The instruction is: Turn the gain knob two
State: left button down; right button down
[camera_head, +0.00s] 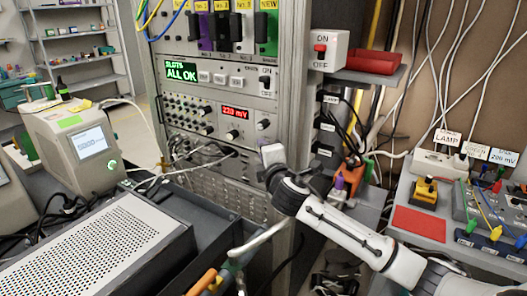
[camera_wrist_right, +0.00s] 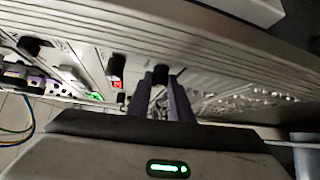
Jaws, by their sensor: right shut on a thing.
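The rack (camera_head: 215,110) holds a module with a red readout (camera_head: 235,112) showing "220 mV". Dark knobs, among them one below the readout (camera_head: 232,134) and one to its right (camera_head: 264,124), sit on this module. In the right wrist view, the two purple-grey fingers of my right gripper (camera_wrist_right: 161,88) are shut on a dark knob (camera_wrist_right: 161,74) on the panel. A small red readout (camera_wrist_right: 117,85) shows to the left of it. The knob's label cannot be read. In the head view, the wrist of my right arm (camera_head: 286,185) is before the rack; its fingertips are hidden. My left gripper is not in view.
Above is a module with a green "ALL OK" display (camera_head: 182,71). An ON/OFF switch box (camera_head: 327,50) is mounted at the rack's right side. A perforated grey case (camera_head: 110,250) stands front left, and a red mat (camera_head: 419,223) lies on the right bench. Loose cables hang nearby.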

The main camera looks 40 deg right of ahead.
jog(key=shift+w+a+r+n+g+h, duration=0.1)
jog(key=shift+w+r+n+g+h, duration=0.1)
jog(key=shift+n+g, duration=1.15)
jog(key=shift+w+r+n+g+h, duration=0.15)
jog(key=shift+n+g, duration=0.65)
jog(key=shift+g, duration=1.05)
jog(key=shift+w+a+r+n+g+h, duration=0.1)
jog(key=shift+r+n+g, duration=0.15)
jog(key=shift+n+g, duration=1.1)
jog(key=shift+g, duration=0.35)
jog(key=c, duration=1.6)
grip_release()
